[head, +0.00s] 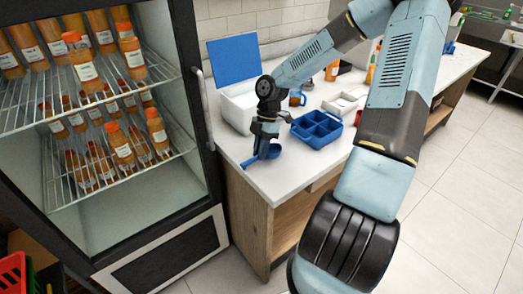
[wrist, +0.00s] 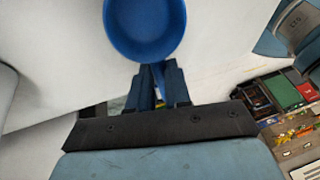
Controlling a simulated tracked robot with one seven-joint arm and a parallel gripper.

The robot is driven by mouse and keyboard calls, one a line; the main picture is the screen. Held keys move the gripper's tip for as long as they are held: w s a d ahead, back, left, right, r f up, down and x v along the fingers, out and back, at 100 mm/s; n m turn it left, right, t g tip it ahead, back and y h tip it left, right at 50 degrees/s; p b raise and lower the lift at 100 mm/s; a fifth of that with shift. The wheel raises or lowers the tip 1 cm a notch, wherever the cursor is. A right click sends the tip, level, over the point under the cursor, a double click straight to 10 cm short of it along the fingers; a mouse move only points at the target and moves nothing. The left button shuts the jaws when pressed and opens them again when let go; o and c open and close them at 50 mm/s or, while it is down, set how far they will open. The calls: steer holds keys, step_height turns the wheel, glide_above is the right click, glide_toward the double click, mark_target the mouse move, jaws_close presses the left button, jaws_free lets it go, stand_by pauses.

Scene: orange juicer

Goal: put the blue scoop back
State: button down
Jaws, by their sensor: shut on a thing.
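The blue scoop (head: 273,151) is held by my gripper (head: 263,143) over the near left part of the white counter (head: 268,180). In the wrist view the scoop's round bowl (wrist: 145,28) shows just beyond the fingertips. My gripper (wrist: 158,75) is shut on its handle, which is mostly hidden between the fingers. A white box (head: 237,110) with a raised blue lid (head: 234,59) stands behind and left of my gripper. The box's inside is not visible.
A blue divided tray (head: 316,129) sits right of my gripper, with a white divided tray (head: 344,103) behind it. A fridge with orange bottles (head: 123,150) is at left. The counter's front corner is bare.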

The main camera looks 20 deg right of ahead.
steer(key=c, duration=1.1)
jaws_free()
steer(key=shift+d+r, duration=0.1)
steer(key=shift+r, duration=0.05)
steer(key=v, duration=1.2)
steer(key=shift+s+a+r+m+t+h, duration=0.5)
steer(key=shift+s+r+m+t, duration=1)
steer(key=shift+s+r+m, duration=2.25)
steer(key=shift+s+a+r+m+t+h, duration=0.55)
steer(key=shift+s+r+m+t, duration=0.95)
steer(key=shift+s+r+m, duration=2.2)
steer(key=shift+s+a+r+m+t+h, duration=0.5)
steer(key=shift+s+r+m+t, duration=1)
steer(key=shift+s+r+m, duration=2.2)
steer(key=shift+s+d+f+n, duration=0.15)
steer(key=shift+s+f+n, duration=0.3)
steer(key=shift+n, duration=0.1)
